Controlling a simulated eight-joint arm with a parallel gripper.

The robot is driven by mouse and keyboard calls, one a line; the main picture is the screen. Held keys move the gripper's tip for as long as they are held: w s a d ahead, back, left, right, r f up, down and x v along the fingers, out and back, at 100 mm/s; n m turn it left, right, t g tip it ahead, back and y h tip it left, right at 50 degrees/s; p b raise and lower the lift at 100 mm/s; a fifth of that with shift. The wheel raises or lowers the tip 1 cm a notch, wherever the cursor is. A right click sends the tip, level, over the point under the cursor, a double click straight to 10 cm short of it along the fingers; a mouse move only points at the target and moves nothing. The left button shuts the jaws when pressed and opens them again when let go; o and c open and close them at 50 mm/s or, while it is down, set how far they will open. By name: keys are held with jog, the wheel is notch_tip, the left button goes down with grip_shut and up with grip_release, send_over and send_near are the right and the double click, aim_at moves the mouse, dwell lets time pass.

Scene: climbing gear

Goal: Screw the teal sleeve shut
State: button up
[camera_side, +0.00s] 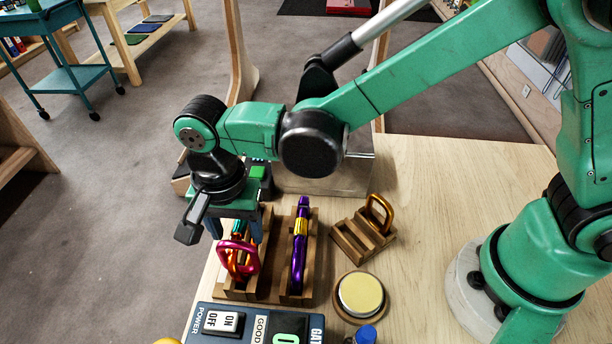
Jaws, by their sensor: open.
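The teal sleeve (238,227) shows as a small patch below my gripper's palm, on a magenta and orange carabiner (239,268) held in a slotted wooden rack (225,292). My gripper (235,232) points down over the upper end of this carabiner. It is open, with one finger on each side of the sleeve; I cannot tell whether they touch it. The palm and fingers hide much of the sleeve and gate, so the sleeve's position on its thread is not visible.
A gold carabiner (380,213) sits in a wooden holder (350,240). A round yellow pad (361,295) and a switch panel (258,328) lie nearer.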

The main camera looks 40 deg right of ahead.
jog(key=shift+w+a, duration=0.3)
jog(key=shift+r, duration=0.1)
jog(key=shift+r, duration=1.3)
jog(key=shift+s+d, duration=0.55)
jog(key=shift+a+f, duration=0.1)
jog(key=shift+f, duration=1.3)
